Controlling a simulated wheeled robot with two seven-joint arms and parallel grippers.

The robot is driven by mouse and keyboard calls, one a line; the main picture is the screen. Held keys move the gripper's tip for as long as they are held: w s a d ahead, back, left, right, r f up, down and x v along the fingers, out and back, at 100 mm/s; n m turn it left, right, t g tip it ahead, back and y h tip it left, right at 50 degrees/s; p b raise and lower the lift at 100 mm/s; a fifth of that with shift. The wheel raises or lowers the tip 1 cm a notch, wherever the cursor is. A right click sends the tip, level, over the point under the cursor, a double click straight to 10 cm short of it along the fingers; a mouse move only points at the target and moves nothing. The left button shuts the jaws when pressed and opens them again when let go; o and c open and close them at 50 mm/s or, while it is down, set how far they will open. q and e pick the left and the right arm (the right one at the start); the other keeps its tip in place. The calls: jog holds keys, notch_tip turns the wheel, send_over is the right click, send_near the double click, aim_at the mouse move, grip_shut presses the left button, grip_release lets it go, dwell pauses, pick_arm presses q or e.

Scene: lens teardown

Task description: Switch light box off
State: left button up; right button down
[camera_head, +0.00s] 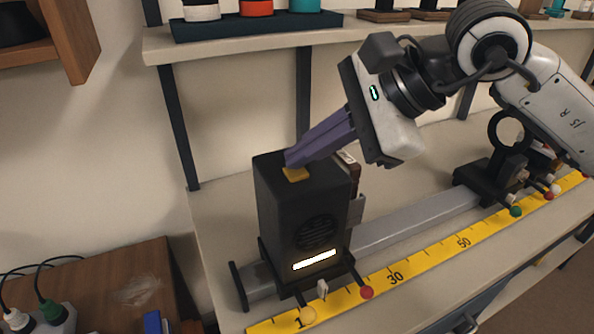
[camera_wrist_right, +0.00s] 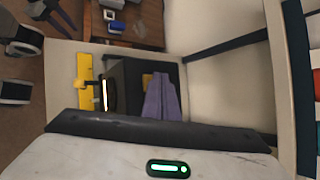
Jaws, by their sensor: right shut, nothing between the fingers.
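The light box (camera_head: 278,212) is a black upright box on the grey rail of the bench. A slot (camera_head: 314,260) low on its front glows white. A yellow button (camera_head: 295,174) sits on its top. My right gripper (camera_head: 290,160) is shut and empty, its purple fingers pointing down at the yellow button, with the tips at or very close to it; whether they touch I cannot tell. In the right wrist view the light box (camera_wrist_right: 126,72) shows behind the purple fingers (camera_wrist_right: 161,98), and its glowing slot shows at its left edge.
A yellow ruler (camera_head: 420,265) runs along the bench front. A black holder with a ring (camera_head: 490,180) stands farther right on the rail (camera_head: 410,222). A shelf (camera_head: 340,38) with bottles is above. A wooden side table (camera_head: 110,280) with plugs stands at lower left.

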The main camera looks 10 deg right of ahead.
aim_at(304, 173)
dwell(0.7)
jog(key=shift+r, duration=0.4)
notch_tip(304, 173, up, 6)
jog(key=p, duration=0.3)
jog(key=shift+p, duration=0.4)
